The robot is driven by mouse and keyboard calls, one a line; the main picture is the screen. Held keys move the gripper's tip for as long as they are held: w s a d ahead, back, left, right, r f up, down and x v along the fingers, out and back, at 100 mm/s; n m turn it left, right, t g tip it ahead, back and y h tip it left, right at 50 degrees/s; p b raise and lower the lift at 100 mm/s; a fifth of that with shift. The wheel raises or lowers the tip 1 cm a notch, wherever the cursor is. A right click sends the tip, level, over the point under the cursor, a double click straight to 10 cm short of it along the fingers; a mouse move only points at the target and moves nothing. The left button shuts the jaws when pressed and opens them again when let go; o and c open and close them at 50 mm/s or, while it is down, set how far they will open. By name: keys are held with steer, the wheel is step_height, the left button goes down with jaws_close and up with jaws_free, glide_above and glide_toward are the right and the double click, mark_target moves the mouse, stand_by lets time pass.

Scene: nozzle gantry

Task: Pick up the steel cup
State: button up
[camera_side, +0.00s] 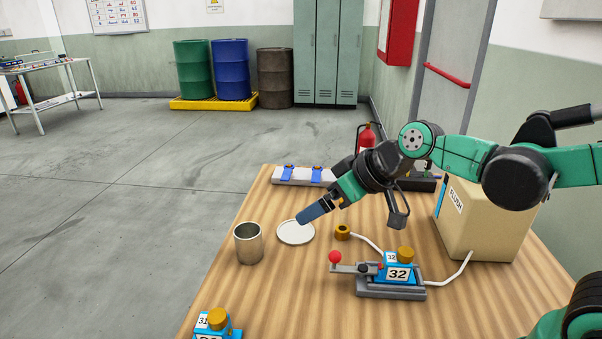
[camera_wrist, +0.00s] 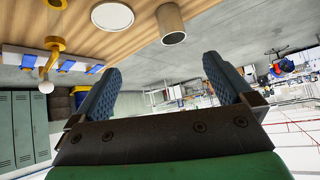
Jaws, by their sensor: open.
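The steel cup (camera_side: 249,244) stands upright near the left edge of the wooden table (camera_side: 300,300) in the side view. It also shows at the top of the wrist view (camera_wrist: 172,22), where the picture is upside down. My gripper (camera_side: 303,217) is above the table, to the right of the cup and higher than it, over or near a white round plate (camera_side: 296,232). In the wrist view my gripper (camera_wrist: 170,85) has its two blue fingers spread wide apart with nothing between them. The cup is apart from the fingers.
A blue block marked 32 (camera_side: 398,271) sits in a grey clamp with a red-knobbed lever (camera_side: 335,257). A second blue block (camera_side: 216,324) is at the front left. A tan box (camera_side: 487,225) stands at right. Table around the cup is clear.

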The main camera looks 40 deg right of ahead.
steer(key=w+a+f+n+t+y, duration=0.25)
steer(key=w+a+n+y, duration=0.2)
steer(key=w, duration=0.65)
glide_toward(237, 233)
steer(key=x, duration=0.4)
steer(key=shift+w, duration=0.15)
steer(key=shift+x, duration=2.55)
steer(key=c, duration=1.3)
